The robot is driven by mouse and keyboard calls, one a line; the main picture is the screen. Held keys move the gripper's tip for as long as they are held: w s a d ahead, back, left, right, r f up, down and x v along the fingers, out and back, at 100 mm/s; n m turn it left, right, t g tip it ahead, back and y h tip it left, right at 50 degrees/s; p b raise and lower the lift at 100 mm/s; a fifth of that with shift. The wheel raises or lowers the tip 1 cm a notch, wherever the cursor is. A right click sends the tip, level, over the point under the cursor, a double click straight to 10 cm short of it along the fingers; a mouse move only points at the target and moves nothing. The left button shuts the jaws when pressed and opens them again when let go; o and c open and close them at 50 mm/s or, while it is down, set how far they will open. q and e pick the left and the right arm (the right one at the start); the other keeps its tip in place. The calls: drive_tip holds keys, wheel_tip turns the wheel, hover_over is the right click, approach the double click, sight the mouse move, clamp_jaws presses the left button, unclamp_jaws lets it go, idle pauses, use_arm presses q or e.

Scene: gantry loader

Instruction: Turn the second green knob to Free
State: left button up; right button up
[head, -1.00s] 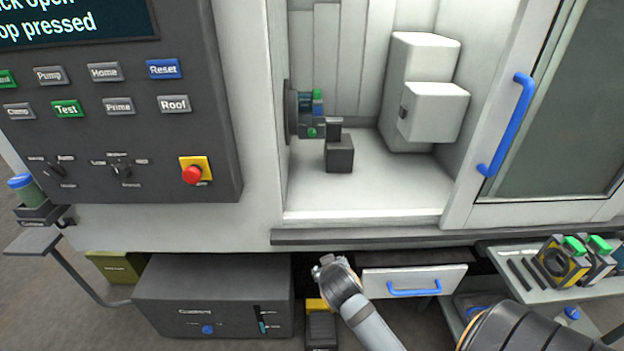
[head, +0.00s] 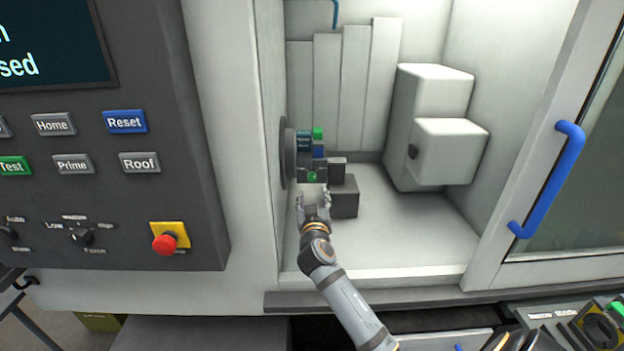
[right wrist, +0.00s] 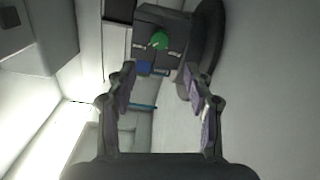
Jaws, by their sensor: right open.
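A round green knob (head: 312,176) sits on the dark lower block of the fixture on the chamber's left wall. In the right wrist view the same green knob (right wrist: 160,41) faces me between two small pale labels, too blurred to read. Another green part (head: 318,133) shows higher on the fixture; I cannot tell whether it is a knob. My right gripper (head: 313,196) is open and empty, just in front of and below the lower knob. Its fingers (right wrist: 158,88) are spread either side of the knob's line, apart from it. My left gripper is not in view.
A dark block (head: 344,198) stands right of my right gripper. A white boxy unit (head: 446,150) stands farther right. The chamber's front sill (head: 380,278) runs below my arm. The sliding door's blue handle (head: 548,180) is at right. The chamber floor between is clear.

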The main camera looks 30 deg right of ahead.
sight(312, 178)
drive_tip(key=x, duration=0.5)
drive_tip(key=shift+d+f+p, duration=0.1)
drive_tip(key=shift+f+p, duration=0.15)
drive_tip(key=shift+p, duration=0.15)
drive_tip(key=x, duration=0.3)
drive_tip(key=shift+w+d, duration=0.1)
drive_tip(key=shift+w, duration=0.05)
drive_tip(key=shift+w+d+p, duration=0.1)
drive_tip(key=shift+w+p, duration=0.05)
drive_tip(key=shift+p, duration=0.15)
drive_tip(key=shift+f, duration=0.1)
drive_tip(key=shift+d, duration=0.1)
drive_tip(key=c, duration=0.4)
clamp_jaws()
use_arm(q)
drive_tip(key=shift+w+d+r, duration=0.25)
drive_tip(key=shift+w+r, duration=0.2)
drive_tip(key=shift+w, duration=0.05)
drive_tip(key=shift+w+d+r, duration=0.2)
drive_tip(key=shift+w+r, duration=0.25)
